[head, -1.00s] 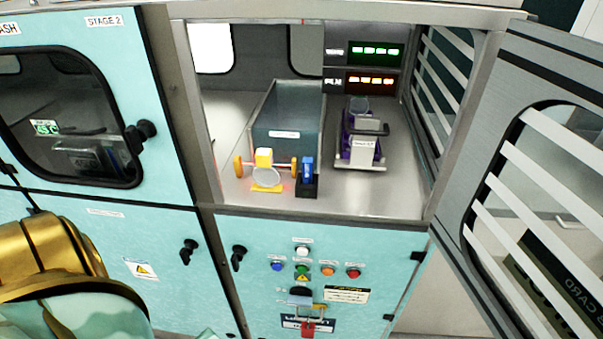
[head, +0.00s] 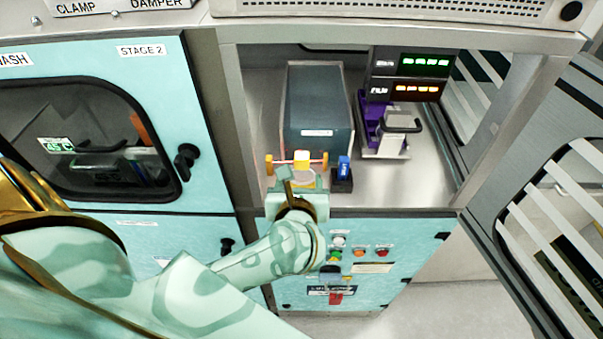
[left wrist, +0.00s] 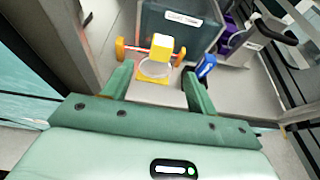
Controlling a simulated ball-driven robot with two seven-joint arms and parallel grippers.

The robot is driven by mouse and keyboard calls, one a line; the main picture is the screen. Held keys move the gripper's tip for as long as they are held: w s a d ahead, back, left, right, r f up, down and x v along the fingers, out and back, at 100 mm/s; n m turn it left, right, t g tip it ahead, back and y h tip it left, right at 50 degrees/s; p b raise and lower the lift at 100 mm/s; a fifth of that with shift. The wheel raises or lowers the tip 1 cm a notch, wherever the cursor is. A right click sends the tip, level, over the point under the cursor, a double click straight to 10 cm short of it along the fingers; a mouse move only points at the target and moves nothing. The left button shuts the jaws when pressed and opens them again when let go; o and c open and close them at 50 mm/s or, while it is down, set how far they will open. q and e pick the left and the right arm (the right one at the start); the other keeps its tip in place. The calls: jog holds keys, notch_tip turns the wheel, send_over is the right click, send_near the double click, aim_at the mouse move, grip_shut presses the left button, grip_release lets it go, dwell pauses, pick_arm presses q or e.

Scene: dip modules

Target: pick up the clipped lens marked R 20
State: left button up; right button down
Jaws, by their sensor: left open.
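A round clear lens in a yellow clip (left wrist: 153,69) stands at the front of the open bay, under a yellow block (left wrist: 162,41) on a bar with orange ends. In the head view the yellow block (head: 302,160) shows, and the lens below it is partly hidden by my gripper. No R 20 marking is readable. My left gripper (left wrist: 157,92) is open and empty. Its two green fingers point at the lens, one to each side, with the lens a little beyond the tips. In the head view my left gripper (head: 297,187) is at the bay's front edge. My right gripper is not in view.
A blue item in a black holder (head: 342,174) stands close right of the lens. A grey-green bin (head: 318,110) is behind it. A purple and white device (head: 394,128) stands further right. The bay's left post (left wrist: 55,45) is near my gripper. The slatted door (head: 560,180) hangs open.

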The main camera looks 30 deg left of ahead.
aim_at(301, 166)
pick_arm(q)
jog(key=x, duration=0.6)
jog(key=shift+w, duration=0.15)
jog(key=x, duration=0.2)
jog(key=p+x, duration=0.1)
jog(key=x, duration=0.2)
jog(key=shift+f, duration=0.3)
jog(key=shift+s+d, duration=0.1)
jog(key=shift+s, duration=0.15)
jog(key=shift+c, duration=0.9)
jog(key=c, duration=0.9)
